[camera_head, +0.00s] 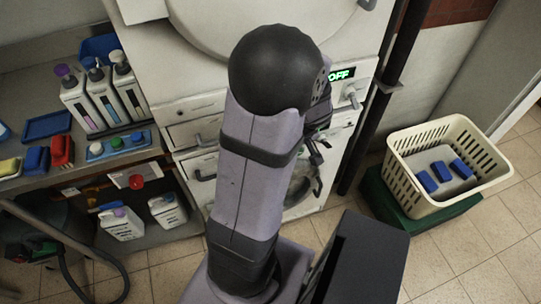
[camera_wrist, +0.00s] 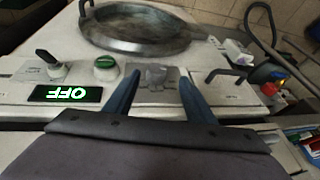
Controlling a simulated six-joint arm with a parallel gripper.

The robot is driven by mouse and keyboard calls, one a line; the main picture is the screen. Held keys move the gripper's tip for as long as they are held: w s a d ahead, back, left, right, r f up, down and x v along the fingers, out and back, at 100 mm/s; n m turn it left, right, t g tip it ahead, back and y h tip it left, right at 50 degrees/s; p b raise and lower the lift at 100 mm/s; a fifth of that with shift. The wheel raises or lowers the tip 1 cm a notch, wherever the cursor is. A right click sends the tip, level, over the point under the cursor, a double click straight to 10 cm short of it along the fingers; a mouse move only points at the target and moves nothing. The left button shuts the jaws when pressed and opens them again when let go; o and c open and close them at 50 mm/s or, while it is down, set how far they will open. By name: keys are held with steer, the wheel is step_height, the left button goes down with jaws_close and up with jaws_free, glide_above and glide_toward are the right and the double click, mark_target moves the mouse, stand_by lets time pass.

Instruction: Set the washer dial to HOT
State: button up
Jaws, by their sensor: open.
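The washer (camera_head: 185,85) stands behind my arm in the head view. Its panel display (camera_head: 341,74) reads OFF in green; the display also shows inverted in the wrist view (camera_wrist: 65,93). A small grey knob (camera_wrist: 155,74) on a grey plate lies between the fingers of my gripper (camera_wrist: 157,85), which is open. I cannot tell if the fingers touch the knob, and its markings are unreadable. A dark lever-like knob (camera_wrist: 48,62) and a green button (camera_wrist: 105,66) sit to the left. In the head view my arm hides most of the gripper.
A cream basket (camera_head: 408,172) with blue blocks stands on a green box at right. A dark vertical pipe (camera_head: 385,85) runs beside the washer. White bottles (camera_head: 78,100) and brushes crowd the left counter. In the wrist view, a round metal-rimmed opening (camera_wrist: 140,42) lies beyond the knob.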

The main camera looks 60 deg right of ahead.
steer(key=x, duration=0.7)
steer(key=shift+d+b, duration=0.35)
steer(key=shift+s, duration=0.1)
steer(key=c, duration=1)
